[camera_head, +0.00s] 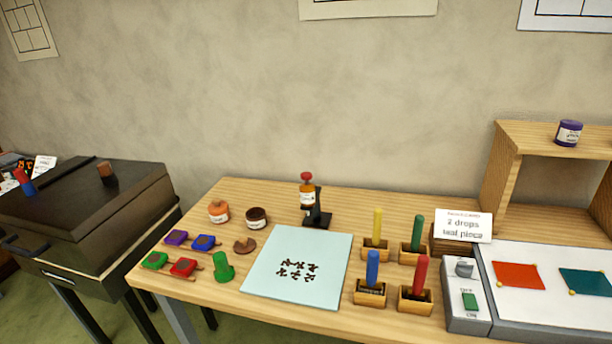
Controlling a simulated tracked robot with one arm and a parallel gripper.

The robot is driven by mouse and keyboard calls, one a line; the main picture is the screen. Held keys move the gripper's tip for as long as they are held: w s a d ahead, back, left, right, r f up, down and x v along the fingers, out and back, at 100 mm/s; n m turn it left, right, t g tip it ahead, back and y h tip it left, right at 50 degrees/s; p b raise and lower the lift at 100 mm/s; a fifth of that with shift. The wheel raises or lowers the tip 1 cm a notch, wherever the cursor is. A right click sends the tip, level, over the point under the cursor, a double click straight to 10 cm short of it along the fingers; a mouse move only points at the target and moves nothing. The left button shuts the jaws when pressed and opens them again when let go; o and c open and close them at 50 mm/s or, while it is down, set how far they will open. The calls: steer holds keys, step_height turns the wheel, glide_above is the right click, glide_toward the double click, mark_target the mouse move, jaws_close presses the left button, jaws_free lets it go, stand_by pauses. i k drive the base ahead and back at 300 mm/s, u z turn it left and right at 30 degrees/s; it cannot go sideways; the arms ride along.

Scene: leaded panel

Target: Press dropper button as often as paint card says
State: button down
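The dropper (307,198) is a small amber bottle with a white label, standing upright in a black stand at the back middle of the wooden table. A red button (306,176) sits on its top. The paint card (463,226) leans on a small wooden block at the right. Its large print reads "2 drops leaf piece"; the small line above is too blurred to read. A pale blue sheet (335,258) with several dark leaf-like marks lies in front of the dropper. My gripper is not in view.
Several coloured sticks stand in wooden holders (370,296) right of the sheet. Jars (256,217), coloured blocks (183,267) and a green peg (222,268) are left. A light panel (550,312) with red and teal pieces and a wooden shelf (560,140) are at right.

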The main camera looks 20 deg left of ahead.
mark_target(306, 176)
steer(key=k, duration=0.65)
steer(key=u, duration=0.45)
steer(key=i, duration=0.85)
steer(key=u, duration=0.45)
steer(key=i, duration=1.4)
steer(key=z, duration=0.35)
